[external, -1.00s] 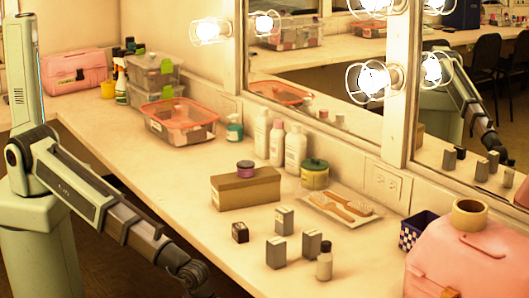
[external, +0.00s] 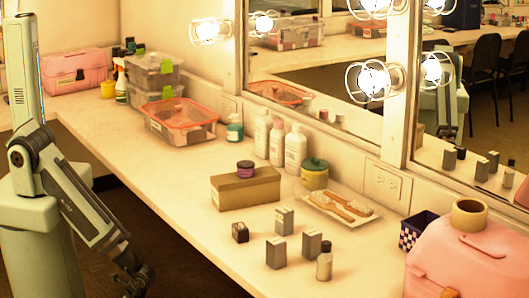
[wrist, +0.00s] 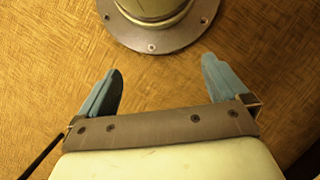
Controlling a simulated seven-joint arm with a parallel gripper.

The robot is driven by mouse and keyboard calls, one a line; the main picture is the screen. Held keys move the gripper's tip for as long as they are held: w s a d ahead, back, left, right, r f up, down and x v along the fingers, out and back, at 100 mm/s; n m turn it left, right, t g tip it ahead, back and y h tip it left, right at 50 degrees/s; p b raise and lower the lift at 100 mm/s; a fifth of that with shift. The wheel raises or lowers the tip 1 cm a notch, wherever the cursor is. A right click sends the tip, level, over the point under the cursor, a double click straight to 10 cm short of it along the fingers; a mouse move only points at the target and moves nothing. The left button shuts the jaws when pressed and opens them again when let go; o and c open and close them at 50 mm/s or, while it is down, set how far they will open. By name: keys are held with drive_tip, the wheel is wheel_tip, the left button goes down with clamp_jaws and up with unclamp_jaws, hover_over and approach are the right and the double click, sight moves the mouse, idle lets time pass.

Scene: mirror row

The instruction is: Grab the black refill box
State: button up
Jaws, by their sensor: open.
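A small black box (external: 240,232) stands on the counter in the external view, left of several small grey boxes. One grey box (external: 284,220) is to its right, and two others (external: 276,252) (external: 312,242) stand nearer the front. My gripper (wrist: 162,82) is open and empty in the wrist view, its two blue-grey fingers spread above a brown floor. In the external view my gripper hangs low in front of the counter, left of and well apart from the black box. The black box is not in the wrist view.
A small bottle (external: 324,262) stands by the grey boxes. A pink case (external: 455,265) fills the right front. The counter's front edge (external: 150,205) lies between my gripper and the boxes.

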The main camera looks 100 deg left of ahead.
drive_tip(key=shift+n+g, duration=0.3)
drive_tip(key=shift+g, duration=0.3)
drive_tip(key=s, duration=0.4)
drive_tip(key=shift+s+a+r, duration=0.15)
drive_tip(key=shift+s+a, duration=0.2)
drive_tip(key=shift+a, duration=0.05)
drive_tip(key=c, duration=0.7)
drive_tip(key=shift+w, duration=0.1)
